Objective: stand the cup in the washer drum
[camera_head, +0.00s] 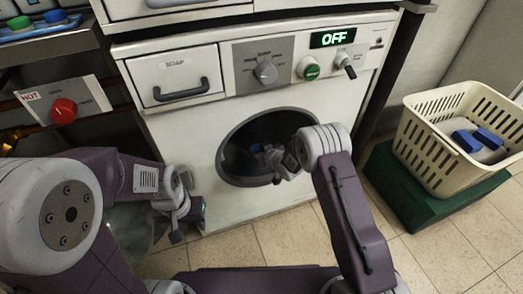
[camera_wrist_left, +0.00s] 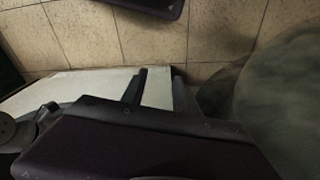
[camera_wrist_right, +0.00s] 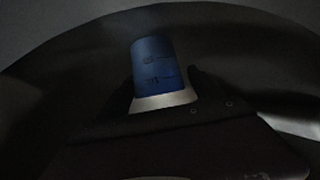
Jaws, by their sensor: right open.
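The washer drum (camera_head: 236,160) is a dark round opening in the front of the white washer, with no door seen across it. My right gripper (camera_head: 262,150) reaches into this opening. The blue cup (camera_wrist_right: 153,62), with a pale band at its near end, is inside the dark drum in the right wrist view. The open fingers of my right gripper (camera_wrist_right: 163,88) are on either side of it; contact is too dark to tell. In the head view the cup is hard to make out. My left gripper (camera_head: 186,222) is low at the washer's front left, open and empty.
A cream basket (camera_head: 424,151) with blue items (camera_head: 465,141) stands on a green base (camera_head: 388,190) at the right. The washer (camera_head: 178,135) has a soap drawer (camera_head: 176,75) and a display reading OFF (camera_head: 333,38). Tiled floor (camera_head: 440,255) is clear at lower right.

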